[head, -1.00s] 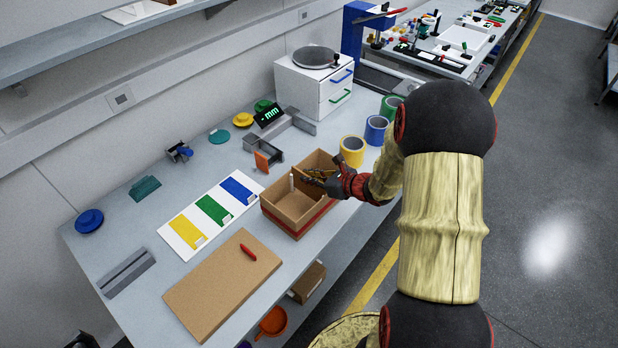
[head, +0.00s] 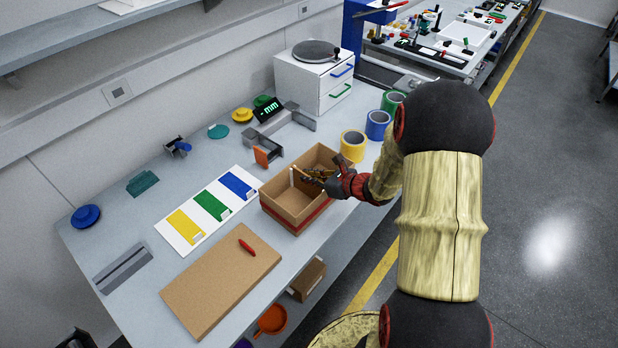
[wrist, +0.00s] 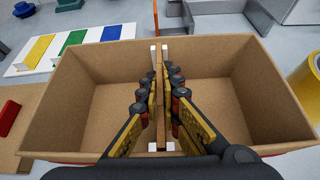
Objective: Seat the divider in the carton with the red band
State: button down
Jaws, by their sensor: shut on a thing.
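The open cardboard carton (head: 282,211) with a red band (head: 313,219) round its lower part stands on the bench. In the wrist view I look down into the carton (wrist: 62,98). My gripper (head: 318,176) reaches into it over the right-hand wall. In the wrist view my gripper (wrist: 161,85) is shut on the thin brown divider (wrist: 160,62), which stands on edge across the carton's middle. Its ends lie near pairs of white guides (wrist: 165,52) at the far and near walls. I cannot tell how deep it sits. The fingers hide much of it.
A brown board (head: 215,285) with a red object (head: 247,247) lies in front of the carton. A colour-striped card (head: 207,210) is to the left. A yellow roll (head: 353,145) and an orange-fronted grey holder (head: 267,155) stand close behind the carton.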

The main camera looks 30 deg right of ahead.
jog(key=c, duration=1.9)
grip_release()
jog(key=v, duration=1.2)
